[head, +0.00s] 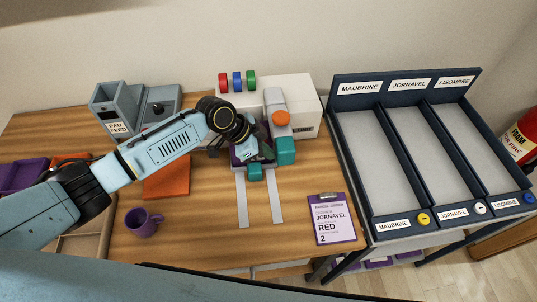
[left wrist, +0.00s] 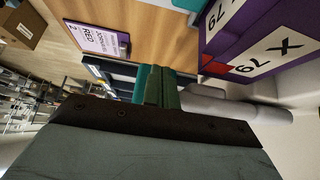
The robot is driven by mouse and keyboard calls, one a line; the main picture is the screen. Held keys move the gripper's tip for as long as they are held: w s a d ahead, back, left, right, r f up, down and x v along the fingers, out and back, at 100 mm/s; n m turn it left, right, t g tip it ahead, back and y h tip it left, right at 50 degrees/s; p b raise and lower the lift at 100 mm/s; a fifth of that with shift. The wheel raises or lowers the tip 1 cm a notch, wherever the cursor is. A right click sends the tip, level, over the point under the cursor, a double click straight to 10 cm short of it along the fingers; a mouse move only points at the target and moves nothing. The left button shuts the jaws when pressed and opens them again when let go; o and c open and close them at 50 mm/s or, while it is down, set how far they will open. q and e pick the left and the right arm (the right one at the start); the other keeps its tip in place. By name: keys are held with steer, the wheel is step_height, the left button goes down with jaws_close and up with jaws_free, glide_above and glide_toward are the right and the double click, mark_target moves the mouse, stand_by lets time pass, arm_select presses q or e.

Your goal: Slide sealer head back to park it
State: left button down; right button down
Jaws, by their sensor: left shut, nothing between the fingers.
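The sealing machine (head: 305,92) has a pale body at the back of the table. A grey cylinder with an orange end (head: 281,117) sticks out from its front. Two grey rails (head: 242,205) run forward from it along the table. A purple part with teal blocks (head: 286,151) sits at the rails' back end, partly hidden by my arm. My left gripper (head: 262,150) is over this part. In the left wrist view its green fingers (left wrist: 156,86) are together and empty, close to a purple block with white labels (left wrist: 268,48). Whether they touch it I cannot tell. My right gripper is not in view.
A pad feed unit (head: 112,112) stands back left. A purple mug (head: 143,222) and an orange pad (head: 168,182) are on the left. An order board (head: 331,219) lies front right, beside a labelled rack (head: 410,130). The table around the rails' front ends is clear.

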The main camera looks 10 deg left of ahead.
mark_target(284, 144)
arm_select(q)
steer(key=shift+w+d+r+b, duration=0.15)
steer(key=shift+w+d, duration=0.15)
steer(key=shift+d, duration=0.7)
steer(key=shift+w+d+f+b, duration=0.1)
steer(key=shift+w+d+b, duration=0.15)
steer(key=shift+d, duration=0.7)
steer(key=shift+w+d+r+b, duration=0.1)
steer(key=shift+w+d, duration=0.2)
steer(key=shift+d, duration=0.7)
steer(key=shift+s+a+p, duration=0.2)
steer(key=shift+a+p, duration=0.1)
steer(key=shift+a, duration=0.35)
step_height(284, 144, up, 9)
steer(key=p, duration=0.8)
steer(key=shift+f, duration=0.2)
